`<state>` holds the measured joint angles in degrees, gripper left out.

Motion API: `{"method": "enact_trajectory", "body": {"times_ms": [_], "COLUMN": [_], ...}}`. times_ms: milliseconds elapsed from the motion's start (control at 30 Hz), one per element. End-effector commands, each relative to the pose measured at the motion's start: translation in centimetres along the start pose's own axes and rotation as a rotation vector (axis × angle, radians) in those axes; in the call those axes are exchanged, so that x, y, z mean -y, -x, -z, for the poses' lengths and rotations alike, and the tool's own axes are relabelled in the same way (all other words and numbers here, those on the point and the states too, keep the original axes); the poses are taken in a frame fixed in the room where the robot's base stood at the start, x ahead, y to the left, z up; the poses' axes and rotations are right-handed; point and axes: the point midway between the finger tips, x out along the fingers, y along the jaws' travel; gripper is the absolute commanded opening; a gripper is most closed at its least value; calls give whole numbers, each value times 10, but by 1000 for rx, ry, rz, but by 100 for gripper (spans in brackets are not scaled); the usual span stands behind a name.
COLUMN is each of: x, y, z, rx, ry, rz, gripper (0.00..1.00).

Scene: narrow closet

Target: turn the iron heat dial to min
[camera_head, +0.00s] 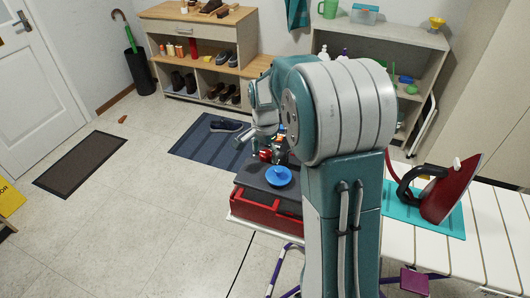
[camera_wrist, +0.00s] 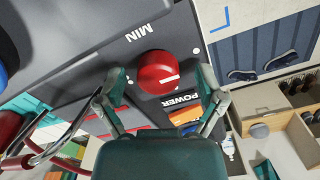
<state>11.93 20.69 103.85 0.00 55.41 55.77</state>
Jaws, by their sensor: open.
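The heat dial (camera_wrist: 158,68) is a round red knob on a dark grey panel (camera_wrist: 90,50). Its white mark points toward the right in the wrist view, away from the white word MIN (camera_wrist: 138,33) at its upper left. My gripper (camera_wrist: 160,75) is open, with one finger on each side of the dial. I cannot tell whether either finger touches it. In the head view the small red dial (camera_head: 265,155) is at the far end of the panel box (camera_head: 258,177), partly hidden by my gripper (camera_head: 268,143).
A blue knob (camera_head: 278,176) sits on the same box. A POWER label (camera_wrist: 180,98) and an orange switch (camera_wrist: 185,117) lie close to the dial. A red iron (camera_head: 455,190) tilts on a teal mat (camera_head: 400,211) at the right. Shoe shelves (camera_head: 205,65) stand behind.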

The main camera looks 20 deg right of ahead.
Motion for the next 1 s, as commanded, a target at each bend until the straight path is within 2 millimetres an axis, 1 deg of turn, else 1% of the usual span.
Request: {"method": "enact_trajectory", "body": {"times_ms": [67, 100, 167, 200, 267, 300, 667, 867, 1000], "x": [0, 0, 0, 0, 0, 0, 0, 0, 0], "y": [0, 0, 0, 0, 0, 0, -1, -1, -1], "z": [0, 0, 0, 0, 0, 0, 0, 0, 0], "rx": [0, 0, 0, 0, 0, 0, 1, 2, 2], "ry": [0, 0, 0, 0, 0, 0, 28, 123, 231], "rz": [0, 0, 0, 0, 0, 0, -1, -1, -1], "gripper": [88, 83, 57, 39, 12, 5, 6, 6, 6]}}
